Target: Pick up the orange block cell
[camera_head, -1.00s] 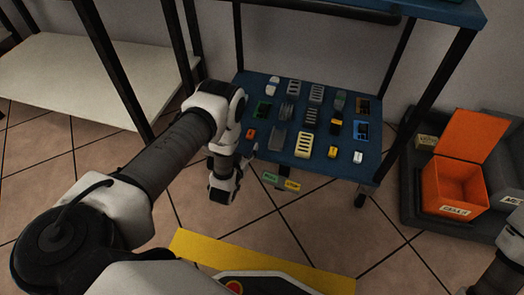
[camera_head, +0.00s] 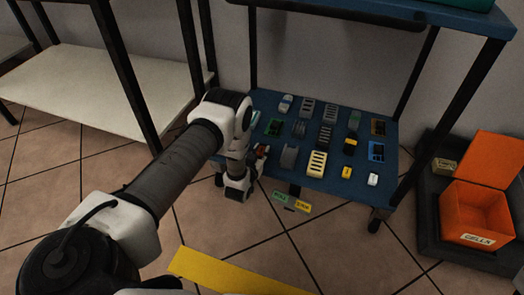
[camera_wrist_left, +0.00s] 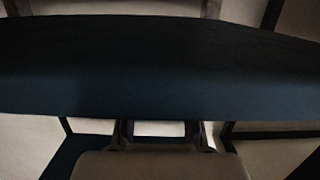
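The orange block cell (camera_head: 262,148) is a small orange-red patch at the left front edge of the blue lower shelf (camera_head: 330,183), mostly hidden by my left gripper in the head view. My left gripper (camera_head: 258,158) is beside it at that shelf edge; I cannot tell whether they touch. In the left wrist view the gripper's two dark fingers (camera_wrist_left: 160,129) stand apart with a bright gap between them, and no cell shows there. A dark blue surface fills much of that view. My right gripper is out of view.
Several other cells, including a cream slotted block (camera_head: 317,164) and a small yellow block (camera_head: 346,172), stand in rows on the shelf. Black posts and an upper shelf frame it. An open orange bin (camera_head: 476,210) stands in a dark tray at right.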

